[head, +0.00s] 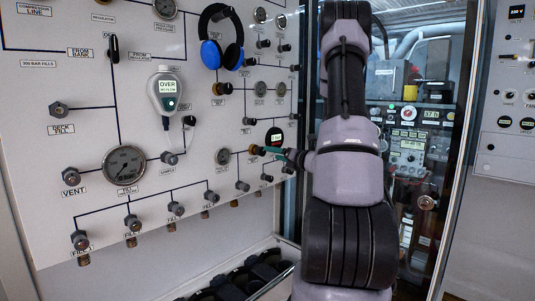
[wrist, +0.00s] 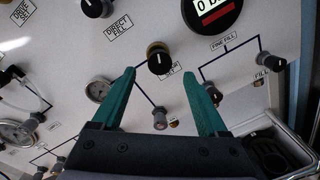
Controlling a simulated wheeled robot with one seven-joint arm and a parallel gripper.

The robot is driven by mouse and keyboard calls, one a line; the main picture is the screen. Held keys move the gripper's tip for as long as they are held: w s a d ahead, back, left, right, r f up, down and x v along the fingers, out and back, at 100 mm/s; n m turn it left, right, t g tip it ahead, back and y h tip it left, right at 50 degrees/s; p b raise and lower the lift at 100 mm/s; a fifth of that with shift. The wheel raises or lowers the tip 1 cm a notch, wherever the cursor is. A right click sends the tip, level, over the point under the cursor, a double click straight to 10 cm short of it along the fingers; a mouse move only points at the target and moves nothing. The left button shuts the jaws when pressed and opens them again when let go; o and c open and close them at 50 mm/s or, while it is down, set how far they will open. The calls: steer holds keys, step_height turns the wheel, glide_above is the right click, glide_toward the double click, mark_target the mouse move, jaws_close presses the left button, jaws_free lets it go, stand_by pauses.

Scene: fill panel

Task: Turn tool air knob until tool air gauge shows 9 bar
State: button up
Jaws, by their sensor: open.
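A black round knob with a brass collar (wrist: 159,57) sits on the white panel, with a partly hidden label beside it; I take it as the tool air knob. In the head view the brass-collared knob (head: 256,150) is just left of my fingertips. A small round gauge (wrist: 97,89) is left of the knob, also seen in the head view (head: 222,156); its reading is too small to tell. My gripper (wrist: 158,73) is open, its teal fingers pointing at the panel on either side of the knob. I cannot tell whether they touch it. My gripper also shows in the head view (head: 271,151).
A round digital display (wrist: 213,10) is above right of the knob. A grey knob (wrist: 160,120) lies between the fingers, lower down. Another grey knob (wrist: 211,92) is close to the right finger. A large gauge (head: 124,165) and headphones (head: 222,45) are further left.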

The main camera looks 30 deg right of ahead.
mark_target(263, 151)
steer(key=shift+v, duration=2.2)
stand_by(0.5)
steer(key=w+a+n, duration=0.1)
steer(key=w+n, duration=0.1)
steer(key=w, duration=0.2)
steer(key=w+a+n, duration=0.1)
steer(key=w+n, duration=0.1)
steer(key=w, duration=0.1)
steer(key=w+a+n, duration=0.1)
steer(key=w, duration=0.3)
steer(key=shift+w+a+f+n, duration=0.2)
steer(key=shift+w+a+n, duration=0.05)
steer(key=shift+w+n, duration=0.15)
jaws_close()
